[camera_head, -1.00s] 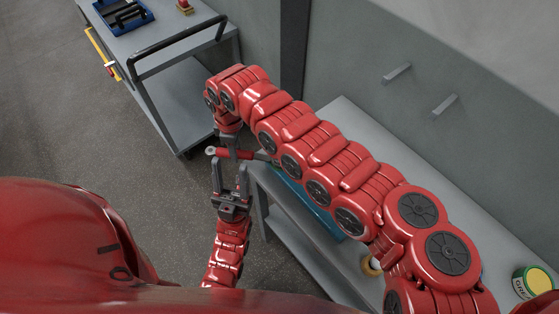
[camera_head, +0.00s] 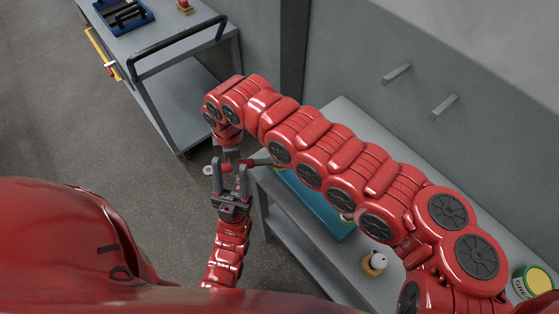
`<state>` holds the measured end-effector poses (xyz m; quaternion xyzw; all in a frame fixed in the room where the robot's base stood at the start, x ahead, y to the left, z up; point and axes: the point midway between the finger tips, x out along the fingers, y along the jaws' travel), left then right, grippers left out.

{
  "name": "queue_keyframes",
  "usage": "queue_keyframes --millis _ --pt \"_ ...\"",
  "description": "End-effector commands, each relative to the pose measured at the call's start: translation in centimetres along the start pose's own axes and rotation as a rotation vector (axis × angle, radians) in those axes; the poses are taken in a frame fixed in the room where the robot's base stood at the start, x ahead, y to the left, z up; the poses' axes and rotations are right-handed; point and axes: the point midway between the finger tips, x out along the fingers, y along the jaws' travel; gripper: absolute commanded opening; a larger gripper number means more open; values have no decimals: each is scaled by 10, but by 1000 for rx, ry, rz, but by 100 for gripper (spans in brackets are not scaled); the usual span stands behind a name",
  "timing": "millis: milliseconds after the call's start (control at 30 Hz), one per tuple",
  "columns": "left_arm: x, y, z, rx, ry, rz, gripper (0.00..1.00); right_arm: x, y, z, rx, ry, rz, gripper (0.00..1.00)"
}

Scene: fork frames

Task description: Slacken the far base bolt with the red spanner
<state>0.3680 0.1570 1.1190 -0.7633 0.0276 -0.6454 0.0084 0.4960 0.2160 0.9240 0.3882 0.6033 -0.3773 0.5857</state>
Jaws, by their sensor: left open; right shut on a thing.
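The red spanner (camera_head: 254,164) is held crosswise in my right gripper (camera_head: 231,156), whose arm reaches in from the right. Its grey ring end (camera_head: 208,170) points left and its red handle runs right towards the bench edge. My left gripper (camera_head: 229,178) points up from below, open. Its two fingers stand at the spanner, one near the ring end and one near the handle; I cannot tell whether they touch it. My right fingertips are partly hidden. No base bolt can be made out.
A grey bench (camera_head: 345,112) runs along the wall under my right arm. A grey trolley (camera_head: 178,62) with a blue tray (camera_head: 122,14) stands upper left. Floor is clear left.

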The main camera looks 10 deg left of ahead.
Motion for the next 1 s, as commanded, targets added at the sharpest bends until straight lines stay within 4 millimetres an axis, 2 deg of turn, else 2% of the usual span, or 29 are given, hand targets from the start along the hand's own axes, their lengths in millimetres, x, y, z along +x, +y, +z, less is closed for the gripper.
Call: queue_keyframes --millis 500,967,1000 --pt "0 0 0 0 0 0 50 1 -6 0 -37 0 -5 0" --pt "0 0 0 0 0 0 50 0 7 -1 60 1 0 0" --pt "0 0 0 0 0 0 50 0 8 0 64 1 1 32"
